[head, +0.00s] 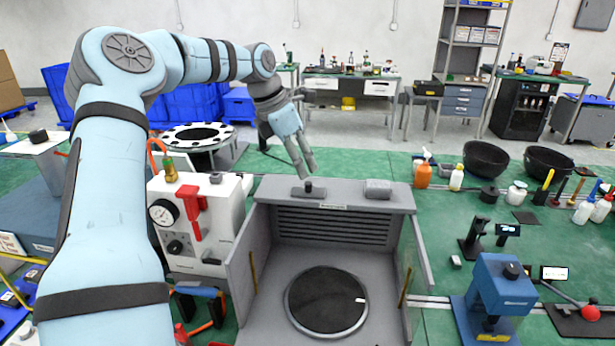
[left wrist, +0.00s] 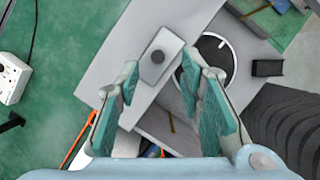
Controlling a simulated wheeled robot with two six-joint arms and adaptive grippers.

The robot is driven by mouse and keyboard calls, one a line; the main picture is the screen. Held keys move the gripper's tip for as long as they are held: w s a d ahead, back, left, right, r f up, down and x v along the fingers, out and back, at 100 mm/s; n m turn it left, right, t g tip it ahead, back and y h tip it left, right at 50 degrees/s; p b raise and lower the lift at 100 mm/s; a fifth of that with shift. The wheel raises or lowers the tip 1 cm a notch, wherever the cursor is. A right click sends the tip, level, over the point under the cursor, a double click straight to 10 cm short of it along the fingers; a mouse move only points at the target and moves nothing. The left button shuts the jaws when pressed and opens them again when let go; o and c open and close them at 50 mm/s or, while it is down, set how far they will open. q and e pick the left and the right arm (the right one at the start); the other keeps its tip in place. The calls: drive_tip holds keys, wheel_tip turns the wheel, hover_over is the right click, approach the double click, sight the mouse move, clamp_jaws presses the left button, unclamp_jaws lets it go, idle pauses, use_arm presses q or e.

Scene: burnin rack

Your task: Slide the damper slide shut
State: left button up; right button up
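The grey burn-in box (head: 262,225) stands in the middle of the head view, with a louvred back panel and a flat top edge. A small dark grey piece with a knob, which looks like the damper slide (head: 308,190), sits on that top, left of centre. In the left wrist view a grey plate with a dark knob (left wrist: 158,58) shows just beyond the fingertips. My left gripper (head: 304,172) points down just above it, and its fingers (left wrist: 157,80) are apart with nothing between them. I cannot tell whether they touch the slide. My right gripper is not in view.
A grey block (head: 378,189) sits on the box top to the right. A white unit with a gauge and red handle (head: 200,215) stands close on the left. A blue device (head: 493,300) stands at the right. A black round plate (head: 326,298) lies inside the box.

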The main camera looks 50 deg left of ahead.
use_arm(q)
drive_tip(key=v, duration=0.5)
drive_tip(key=shift+s+r, duration=0.15)
drive_tip(key=shift+r, duration=0.2)
drive_tip(key=shift+a, duration=0.1)
